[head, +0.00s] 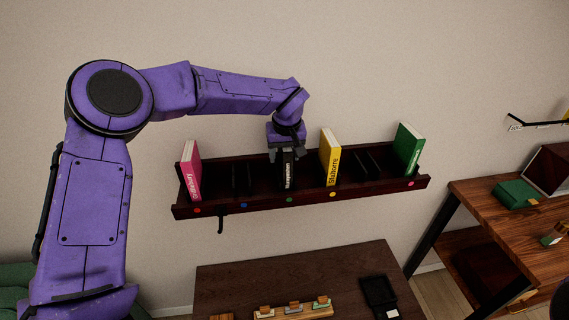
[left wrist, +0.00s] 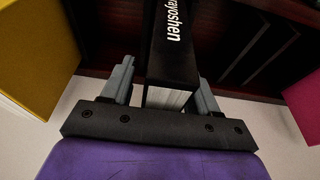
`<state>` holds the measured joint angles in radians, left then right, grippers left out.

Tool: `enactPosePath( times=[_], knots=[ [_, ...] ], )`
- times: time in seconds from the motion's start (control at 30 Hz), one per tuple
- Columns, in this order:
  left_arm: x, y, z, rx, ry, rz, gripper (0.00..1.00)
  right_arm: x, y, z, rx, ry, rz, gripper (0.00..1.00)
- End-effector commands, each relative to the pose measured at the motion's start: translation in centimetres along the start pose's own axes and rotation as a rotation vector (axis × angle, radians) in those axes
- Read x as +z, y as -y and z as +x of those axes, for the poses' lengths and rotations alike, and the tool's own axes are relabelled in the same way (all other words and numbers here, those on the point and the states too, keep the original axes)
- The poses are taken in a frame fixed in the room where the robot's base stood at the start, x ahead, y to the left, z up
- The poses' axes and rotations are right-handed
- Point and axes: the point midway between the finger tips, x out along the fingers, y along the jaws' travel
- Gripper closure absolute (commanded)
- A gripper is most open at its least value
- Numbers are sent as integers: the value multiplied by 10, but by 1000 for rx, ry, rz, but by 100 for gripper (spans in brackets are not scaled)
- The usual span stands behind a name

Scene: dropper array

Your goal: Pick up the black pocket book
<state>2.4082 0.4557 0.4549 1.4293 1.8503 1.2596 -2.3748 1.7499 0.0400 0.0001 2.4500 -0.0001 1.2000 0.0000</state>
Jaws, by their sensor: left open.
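The black pocket book (head: 287,170) with white lettering stands upright on the dark wall shelf, between the pink book and the yellow book. My left gripper (head: 287,153) is over the top of it, reaching down from above. In the left wrist view the black book (left wrist: 174,50) lies between the two grey fingers of the gripper (left wrist: 164,88). The fingers are open, one on each side of the book, with a visible gap on at least the left side. My right gripper is not in view.
The shelf (head: 300,203) also holds a pink book (head: 191,172), a yellow book (head: 329,158) and a green book (head: 408,150), with dark dividers between. A hook (head: 220,224) hangs below. A dark table (head: 230,285) stands beneath, and a wooden desk (head: 480,195) at the right.

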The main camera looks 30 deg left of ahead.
Motion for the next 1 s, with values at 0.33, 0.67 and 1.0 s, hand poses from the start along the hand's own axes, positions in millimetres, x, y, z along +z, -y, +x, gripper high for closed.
enactPosePath(
  times=[0.33,0.67,1.0],
  knots=[
    [0,0,1,1,0,0,40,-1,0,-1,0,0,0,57],
    [0,0,0,1,-1,0,100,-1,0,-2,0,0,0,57],
    [-10,-1,-33,6,-5,-3,100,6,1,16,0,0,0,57]
  ],
)
